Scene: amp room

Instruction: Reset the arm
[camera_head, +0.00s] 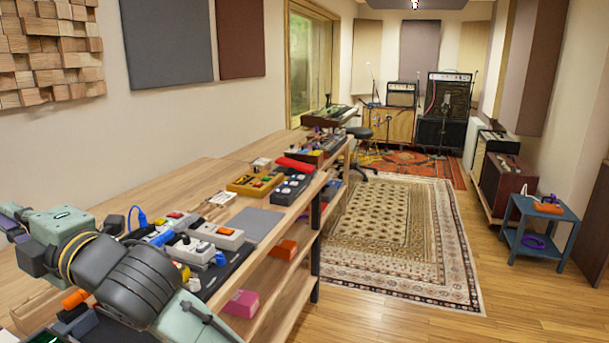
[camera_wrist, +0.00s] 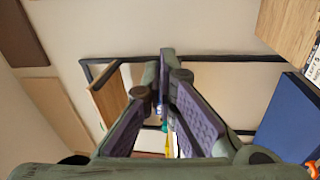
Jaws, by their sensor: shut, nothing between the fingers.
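My arm (camera_head: 125,268) crosses the lower left of the head view, above the near end of the wooden bench (camera_head: 160,187). Its far end runs to the left edge of that picture, where I cannot make out the fingertips. In the wrist view my gripper (camera_wrist: 163,88) shows its two fingers with purple inner pads, tips drawn together. It is shut and holds nothing. A pale wall or floor surface and a dark frame lie beyond the fingers.
Pedals and small boxes (camera_head: 217,235) crowd the bench beside my arm, with a pink box (camera_head: 241,303) on the shelf below. A patterned rug (camera_head: 385,235) lies on open floor to the right. A small blue side table (camera_head: 540,228) stands at far right.

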